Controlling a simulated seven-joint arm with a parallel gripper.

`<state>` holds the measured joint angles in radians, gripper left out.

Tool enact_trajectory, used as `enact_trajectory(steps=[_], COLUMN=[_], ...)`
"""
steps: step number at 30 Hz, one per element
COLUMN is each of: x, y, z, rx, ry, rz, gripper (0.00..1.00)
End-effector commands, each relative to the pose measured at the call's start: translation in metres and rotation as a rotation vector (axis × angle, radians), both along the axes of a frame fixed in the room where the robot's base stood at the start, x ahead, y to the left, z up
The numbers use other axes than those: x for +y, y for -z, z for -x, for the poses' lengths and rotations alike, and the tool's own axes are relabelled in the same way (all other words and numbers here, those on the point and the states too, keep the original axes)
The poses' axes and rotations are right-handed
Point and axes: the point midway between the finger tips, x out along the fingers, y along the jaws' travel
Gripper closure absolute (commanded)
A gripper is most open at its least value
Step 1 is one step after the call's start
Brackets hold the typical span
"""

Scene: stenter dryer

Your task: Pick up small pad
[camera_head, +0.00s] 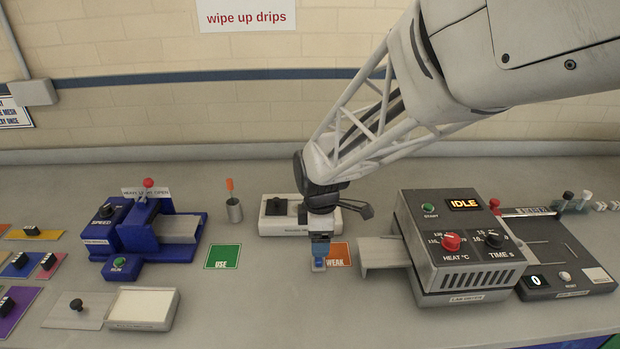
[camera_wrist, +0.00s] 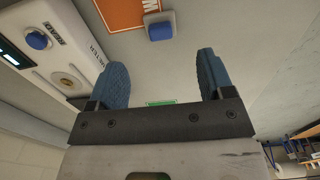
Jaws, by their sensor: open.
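A small blue block with a pale underside, which I take to be the small pad (camera_head: 319,266), sits on the counter at the front left edge of the orange card (camera_head: 341,255) marked WEAK. In the wrist view the pad (camera_wrist: 160,31) lies beyond the fingertips, close to the card (camera_wrist: 118,10). My gripper (camera_head: 320,246) is above the counter, close to the pad in the head view. In the wrist view my gripper (camera_wrist: 165,72) has its two blue fingers wide apart, with nothing held between them. The gripper covers part of the orange card.
A white meter (camera_head: 285,228) stands behind the gripper. A grey heater box (camera_head: 455,250) with a projecting tray (camera_head: 380,254) is to the right. A green USE card (camera_head: 223,257) and a blue machine (camera_head: 150,235) lie left.

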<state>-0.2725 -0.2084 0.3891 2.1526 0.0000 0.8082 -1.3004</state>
Motion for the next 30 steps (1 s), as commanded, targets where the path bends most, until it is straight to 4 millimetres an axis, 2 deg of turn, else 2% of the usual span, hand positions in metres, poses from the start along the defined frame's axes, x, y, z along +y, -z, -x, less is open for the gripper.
enact_trajectory(steps=[5, 13, 25, 30], x=[0.000, 0.000, 0.000, 0.000], y=[0.004, 0.024, 0.027, 0.036], z=[0.000, 0.000, 0.000, 0.000], rx=[0.001, 0.002, 0.001, 0.001], ry=[0.001, 0.002, 0.002, 0.002], rz=[0.000, 0.001, 0.000, 0.000], gripper=[0.26, 0.26, 0.26, 0.26])
